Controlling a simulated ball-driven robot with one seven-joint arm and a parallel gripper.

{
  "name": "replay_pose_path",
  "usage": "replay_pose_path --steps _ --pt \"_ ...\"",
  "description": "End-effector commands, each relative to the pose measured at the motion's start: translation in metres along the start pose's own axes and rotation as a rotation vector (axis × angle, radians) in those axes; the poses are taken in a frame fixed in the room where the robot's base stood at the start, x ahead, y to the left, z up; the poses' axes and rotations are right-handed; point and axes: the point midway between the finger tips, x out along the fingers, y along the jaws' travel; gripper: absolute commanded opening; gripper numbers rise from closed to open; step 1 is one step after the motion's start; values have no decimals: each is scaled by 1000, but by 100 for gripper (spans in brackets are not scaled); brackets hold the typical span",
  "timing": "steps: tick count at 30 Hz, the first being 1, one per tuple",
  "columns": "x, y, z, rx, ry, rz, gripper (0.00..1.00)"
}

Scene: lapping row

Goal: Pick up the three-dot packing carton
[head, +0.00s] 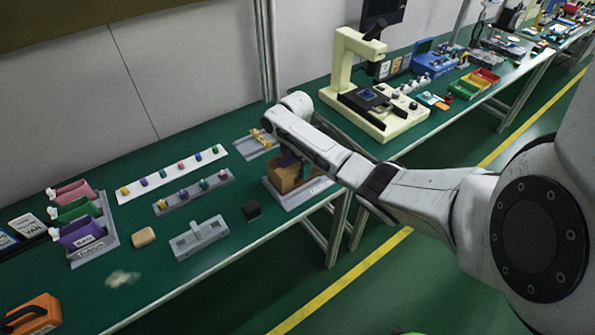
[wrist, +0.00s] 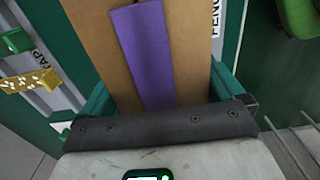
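The packing carton (wrist: 88,30) is a brown box with a purple strip (wrist: 146,50) down its face; no dots show on it. In the head view the carton (head: 283,178) stands on a grey tray at the bench's front edge, partly hidden by my arm. My gripper (wrist: 160,80) is at the carton, with one teal finger along each side of it in the wrist view. Each finger appears right by the carton's edge, but I cannot tell whether they press on it. In the head view a bit of teal finger shows beside the carton.
The grey tray (head: 292,203) carries a label. Left of it are a small black block (head: 251,210), a grey fixture (head: 199,238) and a rail of coloured knobs (head: 194,192). A cream microscope-like stand (head: 343,62) is on the bench behind my arm. A green rounded thing (wrist: 300,18) shows in the wrist view.

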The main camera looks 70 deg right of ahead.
Motion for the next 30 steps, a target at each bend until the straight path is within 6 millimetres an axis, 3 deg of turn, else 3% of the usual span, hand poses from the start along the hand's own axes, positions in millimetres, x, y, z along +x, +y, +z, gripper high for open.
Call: replay_pose_path --steps 3,16,22,30 --pt "0 0 0 0 0 1 63" --pt "-10 1 0 0 1 3 62" --pt "-33 1 0 0 0 4 62" --pt "-75 -29 25 3 1 6 62"
